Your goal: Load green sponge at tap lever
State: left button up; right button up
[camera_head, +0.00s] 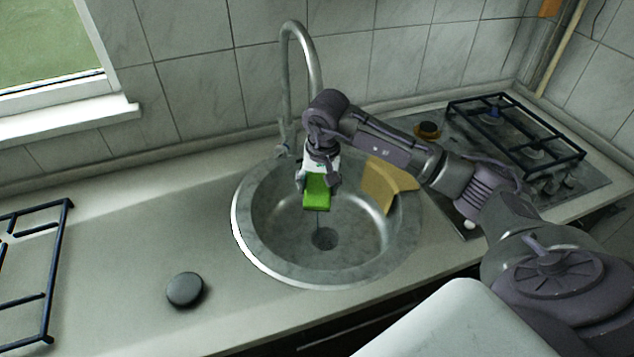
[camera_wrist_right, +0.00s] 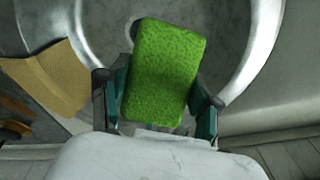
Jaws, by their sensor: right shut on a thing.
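The green sponge (camera_head: 316,191) is held in my right gripper (camera_head: 318,182), above the round steel sink. In the right wrist view the sponge (camera_wrist_right: 163,72) sits between the two fingers of the right gripper (camera_wrist_right: 160,98), which are shut on it. The tap (camera_head: 303,62) rises behind the sink, with its spout arching over. Its lever (camera_head: 283,151) shows at the tap's foot, left of my gripper and apart from the sponge. My left gripper is not in view.
The sink (camera_head: 262,258) has a drain at its bottom. A tan cloth-like or board-like piece (camera_head: 388,183) lies at its right side. The hob (camera_head: 588,182) stands to the right with a dark grate (camera_head: 556,139). A round black disc (camera_head: 185,290) lies on the counter (camera_head: 130,247), otherwise clear there.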

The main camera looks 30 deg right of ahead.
aim_at(321, 206)
jog(key=shift+s+a, duration=0.5)
jog(key=shift+s, duration=0.45)
jog(key=shift+s+a, duration=0.45)
jog(key=shift+s, duration=0.45)
jog(key=shift+s+a, duration=0.5)
jog(key=shift+s, duration=0.45)
jog(key=s+a+r+p, duration=0.1)
jog(key=s+a+r, duration=0.1)
jog(key=s+r, duration=0.2)
jog(key=shift+s+a+p, duration=0.15)
jog(key=shift+s+p, duration=0.05)
jog(key=shift+p, duration=0.2)
